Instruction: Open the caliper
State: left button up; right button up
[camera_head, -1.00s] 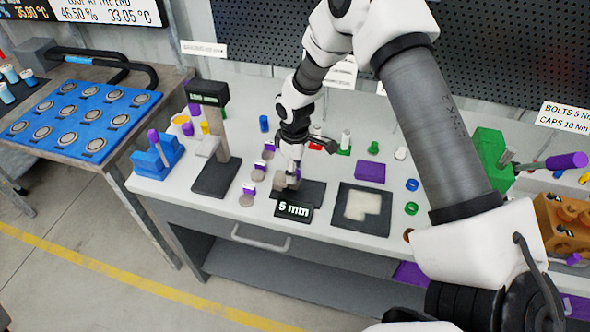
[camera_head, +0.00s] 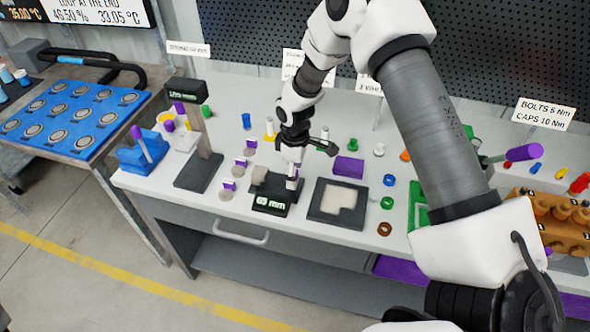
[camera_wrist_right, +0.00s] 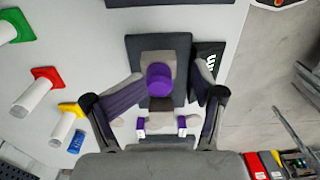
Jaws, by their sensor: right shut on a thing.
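The caliper has a dark base (camera_head: 284,187) near the bench's front edge. Its front display (camera_head: 272,204) reads what looks like 63 mm, though the digits are small. A grey-beige jaw block (camera_head: 260,176) stands at the left of its base. My right gripper (camera_head: 293,172) reaches down onto the right part of the caliper, apart from that block. In the right wrist view, a purple knob (camera_wrist_right: 160,80) on the caliper shows between the fingers of my right gripper (camera_wrist_right: 160,105), which is shut on the caliper's sliding part. My left gripper is not in view.
A dark pad with a beige shape (camera_head: 338,203) lies right of the caliper. A height gauge (camera_head: 197,172) stands to the left, with several small purple-and-white parts (camera_head: 240,168) between. Coloured rings (camera_head: 388,203) and a purple block (camera_head: 348,167) lie farther right.

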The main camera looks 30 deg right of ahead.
jog(key=shift+f, duration=0.15)
dwell(0.3)
notch_tip(320, 180, up, 12)
jog(key=shift+w, duration=0.15)
dwell(0.5)
